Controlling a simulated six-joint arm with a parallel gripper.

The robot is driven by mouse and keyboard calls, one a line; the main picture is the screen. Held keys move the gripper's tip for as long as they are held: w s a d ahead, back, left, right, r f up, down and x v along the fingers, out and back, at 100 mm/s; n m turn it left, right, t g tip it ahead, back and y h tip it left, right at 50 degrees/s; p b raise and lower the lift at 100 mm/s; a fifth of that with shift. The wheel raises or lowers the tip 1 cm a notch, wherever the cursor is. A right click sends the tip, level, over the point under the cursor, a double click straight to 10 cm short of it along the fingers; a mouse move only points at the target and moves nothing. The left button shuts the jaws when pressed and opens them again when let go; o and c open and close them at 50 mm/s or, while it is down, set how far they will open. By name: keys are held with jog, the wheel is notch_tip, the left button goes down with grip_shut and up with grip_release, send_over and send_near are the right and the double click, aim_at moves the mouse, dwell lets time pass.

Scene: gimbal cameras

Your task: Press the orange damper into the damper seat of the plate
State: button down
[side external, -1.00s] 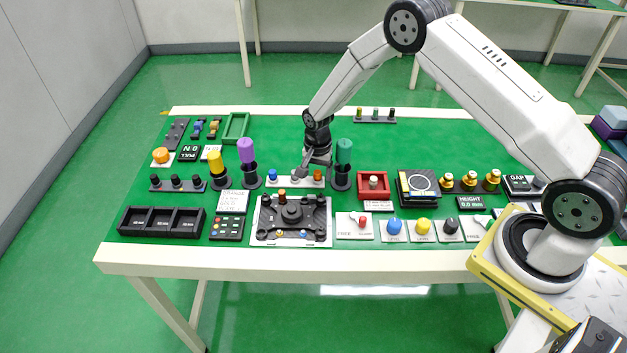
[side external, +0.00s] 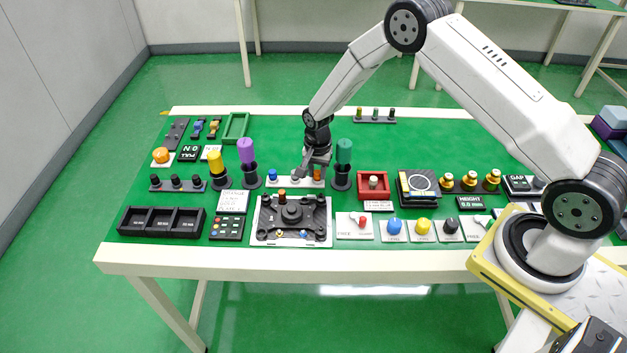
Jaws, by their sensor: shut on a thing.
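The plate (side external: 265,236) lies in the front middle of the table, with a dark raised body and round hub. A small orange-brown piece (side external: 282,195) stands at its back edge. Behind the plate is a light strip (side external: 284,183) with a blue damper (side external: 272,174) at its left and an orange damper (side external: 317,174) at its right. My gripper (side external: 309,174) is down at the strip's right part, its fingers shut on the orange damper, which still appears at the strip. The fingers hide part of the strip, and the damper seat is too small to make out.
A purple-topped post (side external: 246,151) and a green-topped post (side external: 344,151) stand close on either side of the strip. A red box (side external: 373,196) and a row of knobs (side external: 423,228) lie to the right. Dark bins (side external: 161,221) are at front left.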

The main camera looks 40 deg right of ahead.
aim_at(317, 172)
jog(key=shift+r, duration=0.1)
notch_tip(317, 172, up, 10)
dwell(0.6)
dwell(0.5)
jog(key=s+a+f, duration=0.1)
jog(key=a, duration=1)
jog(key=s+a+f, duration=0.1)
jog(key=s+a, duration=0.1)
jog(key=a, duration=0.8)
jog(key=shift+s+a, duration=0.25)
jog(key=shift+a, duration=0.15)
jog(key=shift+f, duration=0.2)
jog(key=shift+f, duration=2.7)
jog(key=shift+f, duration=1)
